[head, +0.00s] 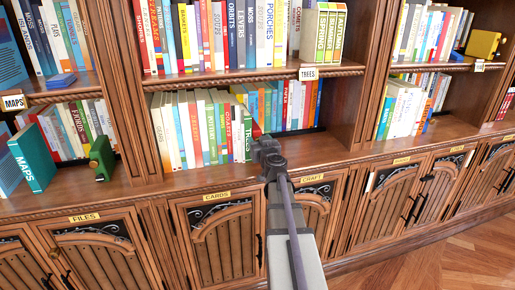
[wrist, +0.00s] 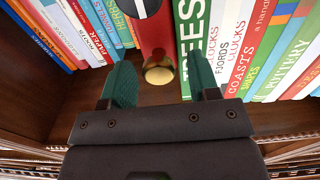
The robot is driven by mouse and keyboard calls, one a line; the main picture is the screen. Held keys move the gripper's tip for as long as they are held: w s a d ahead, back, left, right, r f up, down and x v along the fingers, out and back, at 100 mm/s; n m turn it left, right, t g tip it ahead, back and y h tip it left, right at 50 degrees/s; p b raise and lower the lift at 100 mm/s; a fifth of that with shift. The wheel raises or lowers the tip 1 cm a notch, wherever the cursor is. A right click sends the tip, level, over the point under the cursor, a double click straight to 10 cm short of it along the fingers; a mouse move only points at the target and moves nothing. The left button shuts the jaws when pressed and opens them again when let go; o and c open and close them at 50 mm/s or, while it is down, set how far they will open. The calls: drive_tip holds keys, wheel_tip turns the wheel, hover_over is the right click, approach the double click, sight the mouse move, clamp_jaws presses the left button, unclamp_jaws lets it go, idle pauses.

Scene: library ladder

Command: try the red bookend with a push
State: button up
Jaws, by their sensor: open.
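The red bookend (wrist: 153,32), with a round gold knob at its near end, stands beside the green TREES book (wrist: 191,30) in the wrist view. In the head view only a small red part of the bookend (head: 256,130) shows behind my gripper (head: 267,152), on the middle lower shelf. My gripper (wrist: 160,68) is open, its two teal fingers spread. In the wrist view the bookend's knob lies between and just beyond the fingers. I cannot tell whether they touch it.
Books stand on both sides of the bookend, with a gap around it. The front of the middle shelf (head: 330,153) is bare. A green bookend (head: 102,158) and a teal MAPS book (head: 33,158) stand left; a yellow bookend (head: 483,43) is upper right.

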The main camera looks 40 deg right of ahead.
drive_tip(key=shift+s, duration=0.1)
drive_tip(key=v, duration=0.8)
idle(0.4)
